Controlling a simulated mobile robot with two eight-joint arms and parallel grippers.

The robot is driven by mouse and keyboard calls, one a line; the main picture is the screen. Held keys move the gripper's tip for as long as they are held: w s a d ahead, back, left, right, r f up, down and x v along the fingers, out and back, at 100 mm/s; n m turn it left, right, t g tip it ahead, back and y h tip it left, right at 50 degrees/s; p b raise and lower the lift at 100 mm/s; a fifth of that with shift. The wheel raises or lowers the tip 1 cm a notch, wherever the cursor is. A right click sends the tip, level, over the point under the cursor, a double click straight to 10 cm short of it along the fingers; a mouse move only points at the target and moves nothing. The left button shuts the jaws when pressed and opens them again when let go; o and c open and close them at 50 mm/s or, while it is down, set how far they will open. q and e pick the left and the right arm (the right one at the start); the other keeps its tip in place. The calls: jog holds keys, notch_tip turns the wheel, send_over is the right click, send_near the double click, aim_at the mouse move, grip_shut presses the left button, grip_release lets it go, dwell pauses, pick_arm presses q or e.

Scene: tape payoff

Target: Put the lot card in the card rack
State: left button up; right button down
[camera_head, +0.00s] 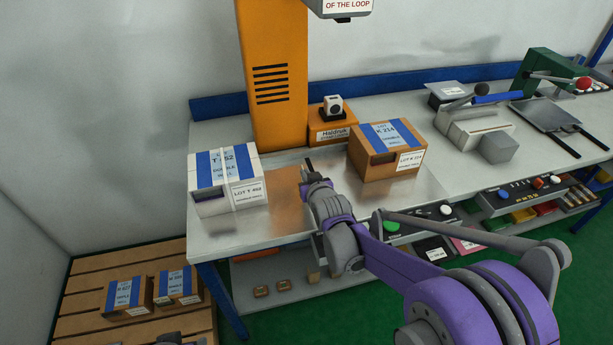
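I cannot make out a loose lot card or a card rack for certain. White lot labels show on the front of the white box (212,203) and the front of the brown box (372,168). My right gripper (307,167) is over the metal plate between these two boxes, apart from both. Its dark fingertips are small and partly hidden by the wrist, so I cannot tell whether they are shut or hold anything. A dark piece at the bottom left edge may be my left gripper (172,339); its fingers are not clear.
An orange column (272,60) stands behind the metal plate (285,212), beside a small orange unit (325,130). Black and pink cards or pads (467,246) lie below. A pallet (85,285) holds boxes.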

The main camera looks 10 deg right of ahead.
jog(key=c, duration=1.5)
grip_release()
jog(key=shift+f, duration=0.25)
jog(key=o, duration=0.4)
